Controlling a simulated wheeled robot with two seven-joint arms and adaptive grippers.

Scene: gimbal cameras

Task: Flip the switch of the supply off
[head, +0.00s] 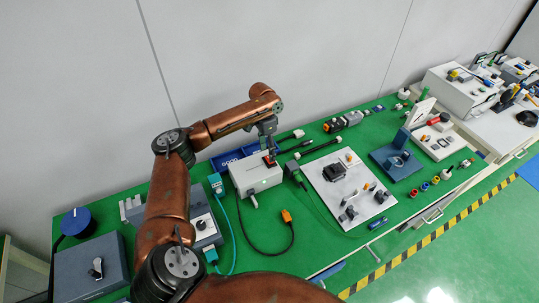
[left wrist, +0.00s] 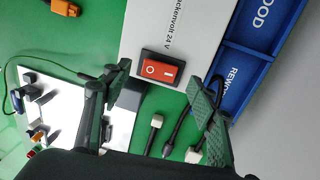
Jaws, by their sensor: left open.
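The supply is a white-grey box (head: 256,181) on the green bench in the head view. Its top, printed "...ckenvolt 24 V", fills the upper middle of the left wrist view (left wrist: 190,30). A red rocker switch (left wrist: 160,70) in a black frame sits near the box's edge, with a round mark on one half and a bar on the other. I cannot tell which half is pressed in. My left gripper (head: 268,146) is above the switch end of the supply. In the left wrist view its open fingers (left wrist: 160,80) stand either side of the switch, with nothing between them. My right gripper is not seen.
Blue bins (left wrist: 248,75) marked "...OOD" and "REWORK" lie beside the supply. Cables with plugs (head: 292,170) lie close to its right. A white plate with parts (head: 335,208) is further right. A black cable with an orange plug (head: 287,216) lies in front.

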